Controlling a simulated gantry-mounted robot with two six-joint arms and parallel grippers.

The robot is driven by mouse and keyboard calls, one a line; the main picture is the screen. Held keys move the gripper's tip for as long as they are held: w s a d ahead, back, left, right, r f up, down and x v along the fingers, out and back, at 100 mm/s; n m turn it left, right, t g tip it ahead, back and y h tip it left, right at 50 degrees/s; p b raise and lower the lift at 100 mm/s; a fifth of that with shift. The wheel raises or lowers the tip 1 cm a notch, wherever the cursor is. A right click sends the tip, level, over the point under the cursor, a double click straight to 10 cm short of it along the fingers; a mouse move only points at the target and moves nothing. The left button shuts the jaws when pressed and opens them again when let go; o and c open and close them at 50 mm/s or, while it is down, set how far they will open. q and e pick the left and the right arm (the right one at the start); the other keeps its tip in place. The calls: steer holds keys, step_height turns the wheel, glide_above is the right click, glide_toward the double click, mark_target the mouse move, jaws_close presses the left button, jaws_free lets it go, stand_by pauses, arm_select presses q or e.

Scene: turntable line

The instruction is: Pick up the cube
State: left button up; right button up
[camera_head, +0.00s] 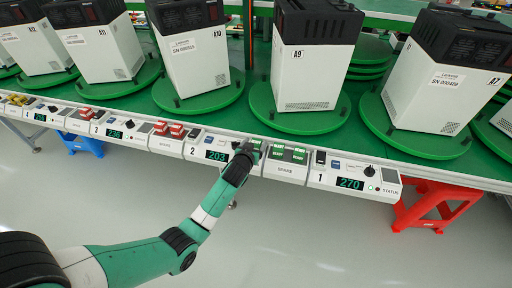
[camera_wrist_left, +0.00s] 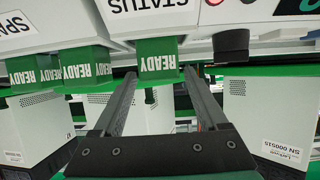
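A small green cube marked READY (camera_head: 255,143) sits on the grey control rail beside the 203 display. In the left wrist view this READY cube (camera_wrist_left: 158,60) lies ahead of my left gripper (camera_wrist_left: 161,76), roughly between the two finger tips. The fingers are spread apart and nothing is clamped; whether they touch the cube I cannot tell. In the head view my left gripper (camera_head: 245,151) is at the rail, partly covering that cube. My right gripper is in neither view.
Red cubes (camera_head: 169,130) sit further left along the control rail (camera_head: 330,180). White and black machines (camera_head: 309,62) stand on green turntables (camera_head: 297,120) behind it. A red stool (camera_head: 437,198) is below at the right. The floor in front is clear.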

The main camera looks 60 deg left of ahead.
arm_select(q)
jaws_close()
steer(key=shift+r, duration=0.1)
steer(key=shift+r+p, duration=0.25)
steer(key=shift+p, duration=0.05)
steer(key=s+d+r+p, duration=0.9)
steer(key=s+r+p, duration=0.1)
steer(key=r, duration=0.2)
steer(key=shift+s+r, duration=0.15)
steer(key=shift+s, duration=0.25)
